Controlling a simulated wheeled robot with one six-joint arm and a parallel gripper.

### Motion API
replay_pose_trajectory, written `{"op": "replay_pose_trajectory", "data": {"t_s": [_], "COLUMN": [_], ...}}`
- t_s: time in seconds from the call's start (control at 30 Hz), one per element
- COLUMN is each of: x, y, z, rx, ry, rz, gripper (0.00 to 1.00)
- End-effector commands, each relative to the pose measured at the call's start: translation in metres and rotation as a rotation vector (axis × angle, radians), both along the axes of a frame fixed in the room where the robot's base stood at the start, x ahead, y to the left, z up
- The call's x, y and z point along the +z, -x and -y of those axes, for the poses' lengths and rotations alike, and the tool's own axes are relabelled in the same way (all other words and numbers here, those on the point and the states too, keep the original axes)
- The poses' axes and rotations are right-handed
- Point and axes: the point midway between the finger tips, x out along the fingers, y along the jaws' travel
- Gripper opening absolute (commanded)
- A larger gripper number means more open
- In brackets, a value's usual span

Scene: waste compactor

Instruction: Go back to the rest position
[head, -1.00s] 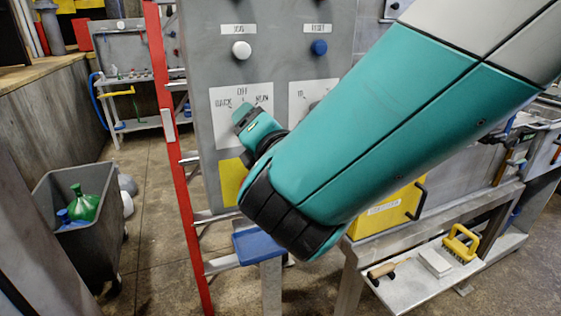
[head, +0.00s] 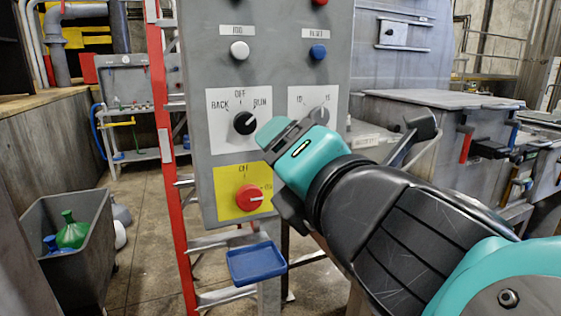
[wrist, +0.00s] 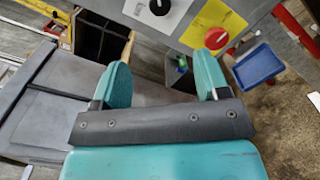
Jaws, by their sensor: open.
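My gripper (head: 280,136) is in front of the grey control panel (head: 200,60) in the head view, at its lower right side. The wrist view shows its two teal fingers spread apart with nothing between them (wrist: 162,82). The black selector knob (head: 245,122) has its white mark toward RUN. The red knob (head: 250,198) on the yellow plate has its mark pointing right. Both knobs also show in the wrist view, black (wrist: 160,6) and red (wrist: 216,38), beyond the fingers and apart from them. The second white plate's knob (head: 321,114) is partly hidden by my gripper.
A red ladder (head: 165,130) stands left of the panel. A blue tray (head: 257,263) sits below it. A grey bin (head: 90,250) with a green bottle is at the left. The grey compactor (head: 425,100) with red-handled latches is at the right. Floor is clear between bin and ladder.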

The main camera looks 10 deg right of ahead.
Motion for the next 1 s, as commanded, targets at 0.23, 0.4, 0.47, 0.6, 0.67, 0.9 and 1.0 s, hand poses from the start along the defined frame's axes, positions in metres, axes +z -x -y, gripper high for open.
{"op": "replay_pose_trajectory", "data": {"t_s": [0.23,0.4,0.47,0.6,0.67,0.9,1.0], "x": [-0.014,-0.078,-0.106,-0.15,-0.159,-0.154,-0.148], "y": [-0.01,-0.029,-0.025,0.003,0.021,0.084,0.098], "z": [0.011,0.057,0.074,0.095,0.098,0.097,0.097], "rx": [-0.044,-0.264,-0.378,-0.651,-0.768,-1.123,-1.196], "ry": [-0.062,-0.375,-0.53,-0.874,-1.002,-1.297,-1.332], "rz": [-0.09,-0.488,-0.666,-1.044,-1.189,-1.585,-1.658], "gripper": [0.68,0.68,0.68,0.68,0.68,0.68,0.68]}}
